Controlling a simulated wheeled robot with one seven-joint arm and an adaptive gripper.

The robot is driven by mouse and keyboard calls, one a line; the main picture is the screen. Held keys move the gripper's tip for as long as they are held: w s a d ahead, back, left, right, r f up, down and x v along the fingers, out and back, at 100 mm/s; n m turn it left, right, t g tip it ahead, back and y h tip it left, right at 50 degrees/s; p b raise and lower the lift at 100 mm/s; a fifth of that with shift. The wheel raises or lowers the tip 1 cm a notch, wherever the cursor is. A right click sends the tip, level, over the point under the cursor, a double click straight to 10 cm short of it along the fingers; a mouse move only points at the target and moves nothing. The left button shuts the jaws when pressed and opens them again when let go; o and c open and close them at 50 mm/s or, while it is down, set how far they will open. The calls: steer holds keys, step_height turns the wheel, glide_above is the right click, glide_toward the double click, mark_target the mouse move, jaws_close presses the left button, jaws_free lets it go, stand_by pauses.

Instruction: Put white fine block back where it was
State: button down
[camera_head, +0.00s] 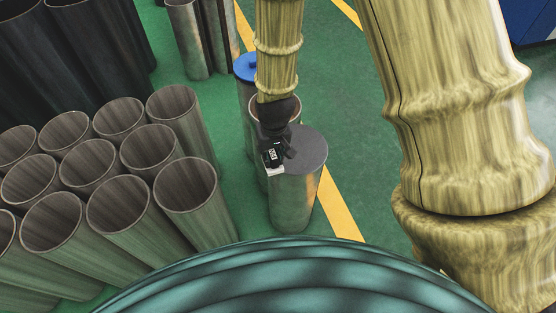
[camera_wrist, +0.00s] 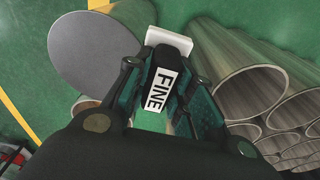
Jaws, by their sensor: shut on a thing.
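My gripper (camera_head: 278,158) is shut on the white block, with a finger on each side of it. In the wrist view my gripper (camera_wrist: 168,70) points away from the camera. The white block (camera_wrist: 162,88) carries a black "FINE" label, and its white far end shows beyond the fingers. In the head view only a small white part of the block (camera_head: 274,171) shows under the gripper, at the left rim of a grey flat-topped cylinder (camera_head: 296,203). In the wrist view this grey top (camera_wrist: 95,50) lies left of the block. I cannot tell the height gap.
An open cylinder (camera_head: 263,108) and a blue-lidded cylinder (camera_head: 246,70) stand behind the grey-topped one. Several open pipes (camera_head: 120,190) crowd the left side. Dark cylinders (camera_head: 75,45) stand behind them. Green floor with a yellow line (camera_head: 342,208) is free to the right.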

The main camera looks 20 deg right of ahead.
mark_target(270, 173)
steer(key=s+f+b, duration=0.1)
steer(key=b, duration=0.1)
steer(key=s+a+f+b, duration=0.1)
steer(key=f+b, duration=0.1)
steer(key=s+f+b, duration=0.1)
steer(key=f+b, duration=0.1)
steer(key=shift+s+a, duration=0.3)
steer(key=shift+a, duration=0.05)
steer(key=w+d, duration=0.2)
steer(key=w, duration=0.2)
steer(key=w+d+f, duration=0.1)
steer(key=w+d, duration=0.1)
steer(key=w, duration=0.3)
steer(key=w+d, duration=0.3)
steer(key=w, duration=0.2)
steer(key=shift+w+f, duration=0.15)
steer(key=shift+f, duration=1.8)
steer(key=c, duration=1.2)
jaws_free()
steer(key=shift+f, duration=0.1)
steer(key=shift+c, duration=0.2)
step_height(270, 173, up, 12)
steer(key=s, duration=0.1)
steer(key=shift+s+p, duration=0.25)
steer(key=shift+p, duration=0.05)
